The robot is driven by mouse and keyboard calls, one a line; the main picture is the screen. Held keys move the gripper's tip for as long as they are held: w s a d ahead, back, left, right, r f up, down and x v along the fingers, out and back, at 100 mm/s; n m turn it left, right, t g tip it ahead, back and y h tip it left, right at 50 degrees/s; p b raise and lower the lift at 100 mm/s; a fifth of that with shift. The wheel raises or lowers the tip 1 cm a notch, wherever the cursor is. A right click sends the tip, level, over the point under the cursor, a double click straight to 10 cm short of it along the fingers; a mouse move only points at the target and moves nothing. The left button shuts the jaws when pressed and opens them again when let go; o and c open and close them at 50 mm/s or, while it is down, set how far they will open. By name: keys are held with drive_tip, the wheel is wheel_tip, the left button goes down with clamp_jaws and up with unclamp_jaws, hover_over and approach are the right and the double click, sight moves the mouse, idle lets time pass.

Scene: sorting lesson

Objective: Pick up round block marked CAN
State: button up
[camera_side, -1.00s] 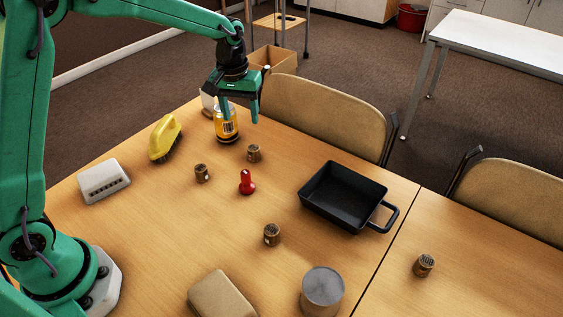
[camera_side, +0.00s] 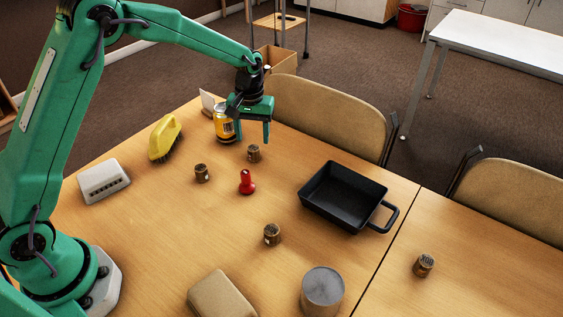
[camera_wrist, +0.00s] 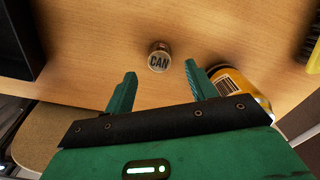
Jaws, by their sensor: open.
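A yellow can (camera_side: 222,123) stands close beside one finger. Round blocks (camera_side: 202,173) (camera_side: 272,235) (camera_side: 424,265), a red peg (camera_side: 247,183), a yellow brush (camera_side: 163,139) and a black pan (camera_side: 343,195) stand around. Chair backs (camera_side: 325,115) edge the table's far side.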

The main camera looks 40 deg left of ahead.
sight(253, 147)
drive_tip(key=shift+f, duration=2.65)
drive_tip(key=c, duration=1.1)
drive_tip(key=shift+o, duration=0.2)
drive_tip(key=shift+r, duration=0.15)
drive_tip(key=shift+r, duration=0.55)
drive_tip(key=r, duration=0.3)
drive_tip(key=shift+s+d+r, duration=0.1)
drive_tip(key=shift+s+d, duration=0.1)
drive_tip(key=shift+d, duration=0.15)
drive_tip(key=s+d+r, duration=0.6)
drive_tip(key=d, duration=0.3)
drive_tip(key=shift+s+r, duration=0.15)
drive_tip(key=shift+r, duration=0.1)
